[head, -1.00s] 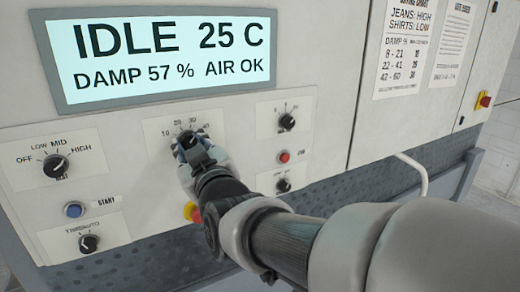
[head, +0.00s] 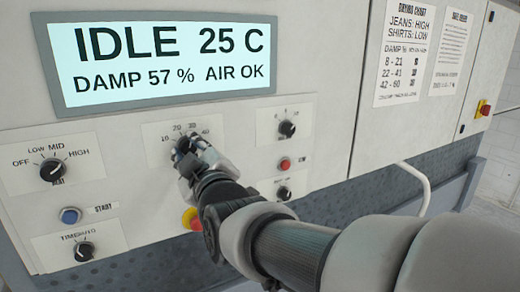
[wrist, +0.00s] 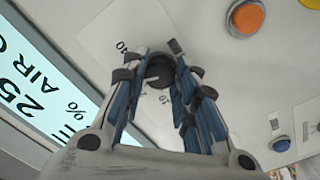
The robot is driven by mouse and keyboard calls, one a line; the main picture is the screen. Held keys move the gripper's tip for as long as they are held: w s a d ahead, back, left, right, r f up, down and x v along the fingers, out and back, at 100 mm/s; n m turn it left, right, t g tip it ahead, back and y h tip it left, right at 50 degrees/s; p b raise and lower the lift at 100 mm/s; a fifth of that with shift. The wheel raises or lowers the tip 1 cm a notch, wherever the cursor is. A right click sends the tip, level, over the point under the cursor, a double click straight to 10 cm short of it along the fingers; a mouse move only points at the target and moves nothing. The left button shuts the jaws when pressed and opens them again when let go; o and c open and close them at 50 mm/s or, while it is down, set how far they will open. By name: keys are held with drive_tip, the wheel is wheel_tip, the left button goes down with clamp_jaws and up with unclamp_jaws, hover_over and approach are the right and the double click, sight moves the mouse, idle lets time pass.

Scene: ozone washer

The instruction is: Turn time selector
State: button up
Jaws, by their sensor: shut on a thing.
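The time selector is a dark round knob (head: 181,146) on a pale plate marked 10, 20, 30 and 40. My gripper (head: 187,151) is at the knob, its fingers closed around it. The wrist view shows the knob (wrist: 160,71) between the two blue-and-grey fingers of my gripper (wrist: 154,69). A light mark on the knob points left in that view, toward the left finger. That finger hides the middle numbers, while 40 and 10 show on either side. I cannot read the exact setting. The display (head: 160,55) reads IDLE, 25 C, DAMP 57 %, AIR OK.
A drying chart (head: 413,55) hangs at the right. The heat knob (head: 52,169) and blue start button (head: 70,215) are at the left. Small knobs and a red button (head: 284,164) sit right of the selector.

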drive_tip(key=o, duration=1.1)
drive_tip(key=v, duration=1.2)
